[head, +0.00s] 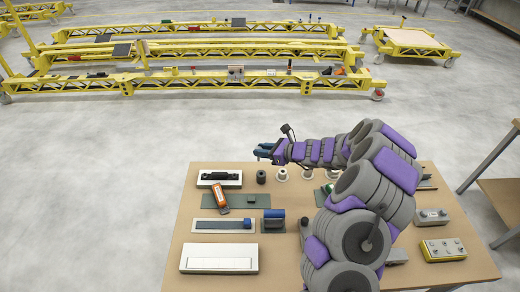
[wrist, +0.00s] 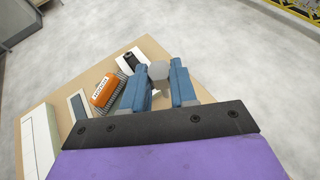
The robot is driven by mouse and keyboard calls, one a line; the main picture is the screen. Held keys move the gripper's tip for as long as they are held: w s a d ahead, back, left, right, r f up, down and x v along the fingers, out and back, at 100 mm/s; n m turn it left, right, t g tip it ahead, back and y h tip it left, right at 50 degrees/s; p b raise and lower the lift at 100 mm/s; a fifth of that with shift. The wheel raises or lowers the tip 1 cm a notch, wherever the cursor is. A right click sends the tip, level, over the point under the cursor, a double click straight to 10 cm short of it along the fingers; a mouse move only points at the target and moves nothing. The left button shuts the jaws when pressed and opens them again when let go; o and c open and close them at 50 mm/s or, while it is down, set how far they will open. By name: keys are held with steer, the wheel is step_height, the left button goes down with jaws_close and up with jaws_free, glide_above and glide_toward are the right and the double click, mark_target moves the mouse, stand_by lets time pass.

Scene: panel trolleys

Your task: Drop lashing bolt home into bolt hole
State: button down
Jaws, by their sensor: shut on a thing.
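My gripper (head: 263,152) is held above the far edge of the wooden table (head: 178,250) in the head view, pointing left. In the wrist view its two blue fingers (wrist: 160,84) are shut on a grey, round-headed piece, which I take to be the lashing bolt (wrist: 158,70). The bolt's shank is mostly hidden between the fingers, and I cannot make the bolt out in the head view. I cannot tell which opening is the bolt hole. Small pale round fittings (head: 281,174) and a dark cylinder (head: 261,177) stand on the table below my gripper.
Yellow trolleys (head: 200,82) stand beyond open floor. My arm hides the table's middle right.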

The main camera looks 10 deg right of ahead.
step_height(320, 180, down, 6)
steer(key=shift+a+f+b, duration=0.1)
steer(key=shift+f+b, duration=0.05)
steer(key=shift+b, duration=1)
steer(key=shift+f, duration=0.3)
steer(key=shift+d, duration=0.55)
stand_by(0.5)
steer(key=shift+a, duration=0.3)
steer(key=shift+d+f, duration=0.15)
steer(key=shift+d, duration=0.15)
